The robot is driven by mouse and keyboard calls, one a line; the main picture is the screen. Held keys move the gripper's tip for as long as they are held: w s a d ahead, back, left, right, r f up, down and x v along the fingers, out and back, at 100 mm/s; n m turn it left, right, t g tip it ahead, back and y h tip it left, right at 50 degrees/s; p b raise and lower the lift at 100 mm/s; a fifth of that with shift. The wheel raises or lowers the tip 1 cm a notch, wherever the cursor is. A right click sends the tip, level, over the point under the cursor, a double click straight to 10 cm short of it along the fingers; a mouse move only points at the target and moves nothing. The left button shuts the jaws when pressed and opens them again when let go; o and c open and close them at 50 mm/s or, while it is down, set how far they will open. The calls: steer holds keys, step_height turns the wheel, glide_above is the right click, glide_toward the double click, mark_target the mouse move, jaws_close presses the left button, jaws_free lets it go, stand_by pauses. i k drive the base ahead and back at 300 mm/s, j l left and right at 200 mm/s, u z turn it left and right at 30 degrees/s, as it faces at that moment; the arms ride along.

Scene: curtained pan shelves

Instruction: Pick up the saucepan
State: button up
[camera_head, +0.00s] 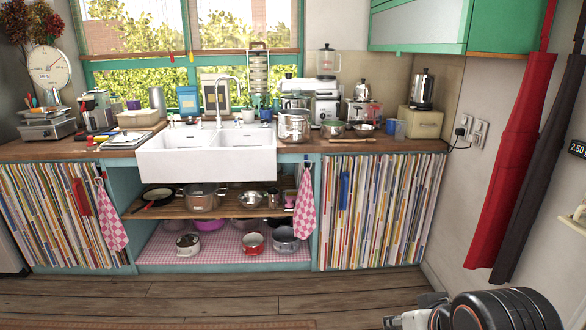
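Several pans stand under the sink, and I cannot tell which one the task means. On the lower shelf are a red saucepan (253,244), a steel pot (285,240) to its right and a pale pot with a dark band (188,244) to its left. On the upper shelf are a large steel pot (201,198) and a dark frying pan (158,197). My gripper (395,322) shows only partly at the bottom right edge, well apart from the pans and in front of them. Its fingers are too cut off to read.
The lower shelf (165,258) has a pink checked cover. Patterned curtains (385,215) hang on both sides of the opening, with pink checked towels (305,205) at its edges. A white sink (205,165) is above. The wooden floor (220,290) in front is clear.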

mark_target(332, 129)
steer(key=i+j+z, duration=0.2)
steer(key=i, duration=0.5)
steer(key=i+j+z, duration=0.25)
steer(key=i+j, duration=0.2)
steer(key=i, duration=0.2)
steer(key=i+j+z, duration=0.2)
steer(key=i+j, duration=0.3)
steer(key=i, duration=0.15)
steer(key=i+j+z, duration=0.45)
steer(key=j, duration=0.25)
steer(key=j+z, duration=0.25)
steer(key=i+j+z, duration=0.25)
steer(key=j, duration=0.25)
steer(key=j+z, duration=0.25)
steer(key=j, duration=0.15)
steer(key=k+u, duration=0.2)
steer(key=i+j, duration=0.05)
